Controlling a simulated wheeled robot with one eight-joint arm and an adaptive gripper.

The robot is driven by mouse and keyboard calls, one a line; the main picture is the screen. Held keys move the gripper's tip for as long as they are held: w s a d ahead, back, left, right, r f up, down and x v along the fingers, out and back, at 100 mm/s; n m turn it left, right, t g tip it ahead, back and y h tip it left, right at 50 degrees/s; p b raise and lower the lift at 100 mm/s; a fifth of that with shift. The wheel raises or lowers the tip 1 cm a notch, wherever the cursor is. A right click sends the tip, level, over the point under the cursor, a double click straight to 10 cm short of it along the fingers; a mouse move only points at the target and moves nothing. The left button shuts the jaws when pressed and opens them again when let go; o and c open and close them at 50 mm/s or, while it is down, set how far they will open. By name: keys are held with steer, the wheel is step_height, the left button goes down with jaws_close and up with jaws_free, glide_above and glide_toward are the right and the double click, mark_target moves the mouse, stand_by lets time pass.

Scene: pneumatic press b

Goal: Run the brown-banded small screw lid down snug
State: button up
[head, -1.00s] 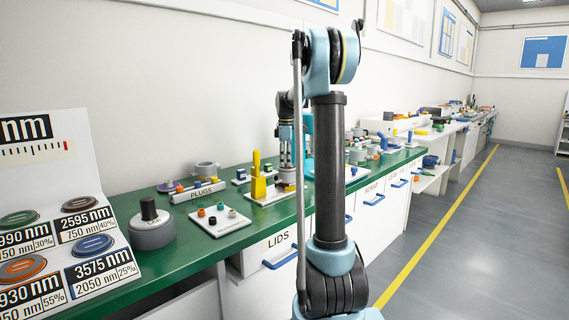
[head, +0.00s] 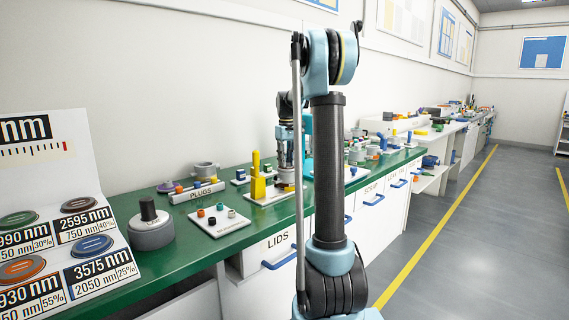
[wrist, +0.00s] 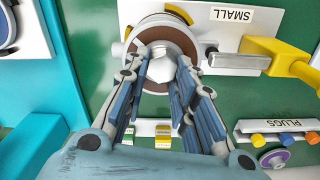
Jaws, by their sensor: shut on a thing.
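The brown-banded small screw lid (wrist: 163,38) sits under my gripper (wrist: 162,68) in the wrist view. It is a pale round lid with a brown band and a light faceted knob (wrist: 157,66) in its middle. My gripper's two fingers are shut on this knob, one on each side. The lid sits at the board marked SMALL (wrist: 232,16). Whether the lid is seated flat cannot be told. In the head view my gripper (head: 286,165) points down over the bench beside a yellow block, and the lid is too small to make out.
A yellow clamp-like part (wrist: 265,55) with a grey bar stands close to the right of the lid. A PLUGS rack (wrist: 285,126) lies lower right in the wrist view. In the head view a grey pot (head: 151,232) and a white board (head: 213,221) stand on the green bench.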

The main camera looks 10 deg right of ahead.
steer(key=m, duration=0.5)
steer(key=shift+d+m, duration=0.25)
steer(key=shift+m, duration=0.05)
steer(key=m, duration=0.5)
steer(key=shift+d, duration=0.15)
steer(key=m, duration=0.5)
steer(key=shift+s+d+m, duration=0.1)
steer(key=shift+s+m, duration=0.05)
steer(key=shift+m, duration=0.25)
steer(key=m, duration=0.5)
steer(key=shift+s+m, duration=0.2)
steer(key=shift+m, duration=0.1)
steer(key=o, duration=1.1)
steer(key=shift+c, duration=0.2)
steer(key=shift+r, duration=0.1)
